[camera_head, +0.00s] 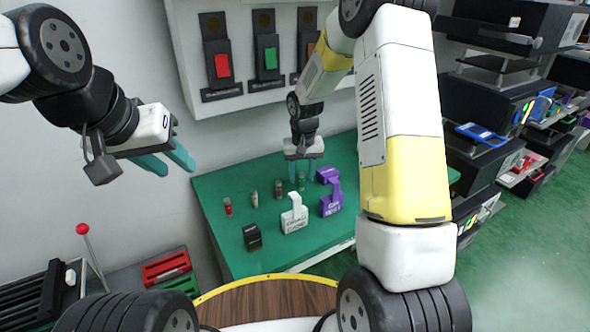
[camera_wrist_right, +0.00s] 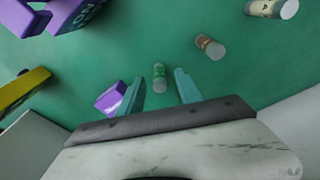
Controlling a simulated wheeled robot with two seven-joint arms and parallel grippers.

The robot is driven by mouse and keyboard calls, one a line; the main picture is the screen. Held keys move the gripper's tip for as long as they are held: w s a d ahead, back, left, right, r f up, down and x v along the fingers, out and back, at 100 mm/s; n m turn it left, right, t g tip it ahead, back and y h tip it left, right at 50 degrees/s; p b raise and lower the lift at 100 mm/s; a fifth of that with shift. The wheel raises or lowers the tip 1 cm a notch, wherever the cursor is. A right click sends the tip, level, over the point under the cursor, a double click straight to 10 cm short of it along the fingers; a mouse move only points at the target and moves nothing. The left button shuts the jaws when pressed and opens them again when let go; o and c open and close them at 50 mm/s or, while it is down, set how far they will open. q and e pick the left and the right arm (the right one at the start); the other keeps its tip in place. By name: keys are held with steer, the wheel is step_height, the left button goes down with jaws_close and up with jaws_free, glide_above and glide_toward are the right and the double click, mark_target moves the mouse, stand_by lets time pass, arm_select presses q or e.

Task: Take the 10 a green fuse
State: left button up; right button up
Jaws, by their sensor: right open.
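The green fuse (camera_head: 301,182) is a small upright cylinder on the green table (camera_head: 217,190), at the far end of a row of fuses. In the right wrist view the green fuse (camera_wrist_right: 159,77) has a pale cap and lies in the gap between my right fingers. My right gripper (camera_head: 301,172) is open over it, pointing down; in its wrist view the gripper (camera_wrist_right: 160,88) shows a finger on each side, apart from the fuse. My left gripper (camera_head: 167,163) hangs empty, its teal fingers apart, left of the table.
A brown fuse (camera_head: 279,188), a cream fuse (camera_head: 254,199) and a red fuse (camera_head: 228,207) stand nearby. A purple holder (camera_head: 331,203), white holder (camera_head: 294,215), purple block (camera_head: 327,175) and black block (camera_head: 252,237) are also on the table. Lever fixtures (camera_head: 266,57) hang on the wall.

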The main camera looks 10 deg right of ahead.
steer(key=shift+f, duration=0.25)
jaws_close()
